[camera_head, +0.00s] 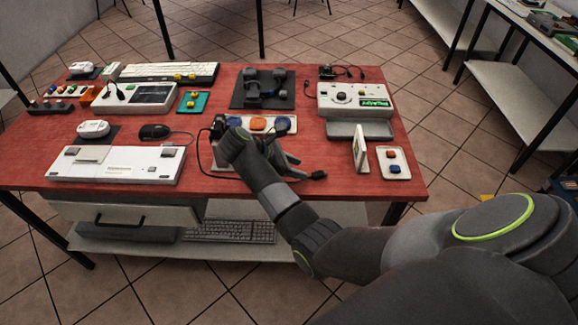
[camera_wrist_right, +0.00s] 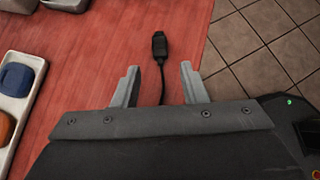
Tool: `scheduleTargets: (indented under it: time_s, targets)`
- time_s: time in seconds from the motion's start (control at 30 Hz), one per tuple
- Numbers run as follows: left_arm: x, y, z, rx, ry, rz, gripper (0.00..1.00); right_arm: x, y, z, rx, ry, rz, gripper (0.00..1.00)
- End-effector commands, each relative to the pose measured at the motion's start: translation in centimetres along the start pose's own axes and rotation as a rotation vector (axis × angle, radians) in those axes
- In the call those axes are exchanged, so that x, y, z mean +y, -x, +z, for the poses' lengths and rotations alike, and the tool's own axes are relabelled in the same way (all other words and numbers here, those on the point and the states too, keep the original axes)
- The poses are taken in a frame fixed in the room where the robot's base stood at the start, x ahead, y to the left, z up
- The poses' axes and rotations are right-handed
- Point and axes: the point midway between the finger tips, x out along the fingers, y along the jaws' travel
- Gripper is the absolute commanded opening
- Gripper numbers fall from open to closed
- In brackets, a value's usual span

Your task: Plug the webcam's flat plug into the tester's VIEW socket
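A dark plug (camera_head: 318,175) lies on the red table near its front edge, at the end of a thin black cable. In the right wrist view the plug (camera_wrist_right: 158,43) lies just beyond my fingertips, and its cable runs back between the fingers. My right gripper (camera_wrist_right: 160,80) is open and empty, low over the table; in the head view the right gripper (camera_head: 290,165) is left of the plug. A black device (camera_head: 218,127), seemingly the webcam, is partly behind my wrist. A cream box with a green display (camera_head: 355,100), perhaps the tester, stands back right. No VIEW lettering is readable. My left gripper is not shown.
A white upright panel (camera_head: 360,150) and a button plate (camera_head: 393,162) stand right of the plug. A grey tray (camera_head: 360,131) lies before the cream box. A white button strip (camera_head: 284,124) lies behind my gripper.

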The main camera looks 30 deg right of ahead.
Motion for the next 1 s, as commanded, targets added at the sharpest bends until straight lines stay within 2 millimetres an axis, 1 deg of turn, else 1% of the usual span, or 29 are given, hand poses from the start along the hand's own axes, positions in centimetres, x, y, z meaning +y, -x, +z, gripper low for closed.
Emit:
scheduleTargets:
  time_s: [0.03, 0.2, 0.3, 0.43, 0.63, 0.97, 1.0]
  targets:
    - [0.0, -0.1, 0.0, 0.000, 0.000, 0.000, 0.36, 0.0, -0.8, 0.0, -0.001, 0.001, -0.002, 0.39]
    - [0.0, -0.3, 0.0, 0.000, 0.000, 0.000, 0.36, 0.0, -2.8, 0.0, -0.002, 0.000, -0.001, 0.39]
    - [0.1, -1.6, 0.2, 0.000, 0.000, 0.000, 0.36, 0.0, -4.2, -0.3, -0.002, -0.001, 0.001, 0.39]
    - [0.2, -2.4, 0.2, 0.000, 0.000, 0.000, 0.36, 0.0, -5.3, -0.2, -0.002, -0.001, 0.001, 0.39]
    - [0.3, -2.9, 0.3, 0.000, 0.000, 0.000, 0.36, 0.0, -6.1, -0.1, -0.001, 0.000, 0.001, 0.39]
    - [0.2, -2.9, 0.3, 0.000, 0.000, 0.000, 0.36, 0.0, -6.2, 0.0, -0.001, 0.001, 0.002, 0.39]
    - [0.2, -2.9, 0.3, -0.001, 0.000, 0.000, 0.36, 0.0, -6.2, 0.0, -0.001, 0.001, 0.002, 0.34]
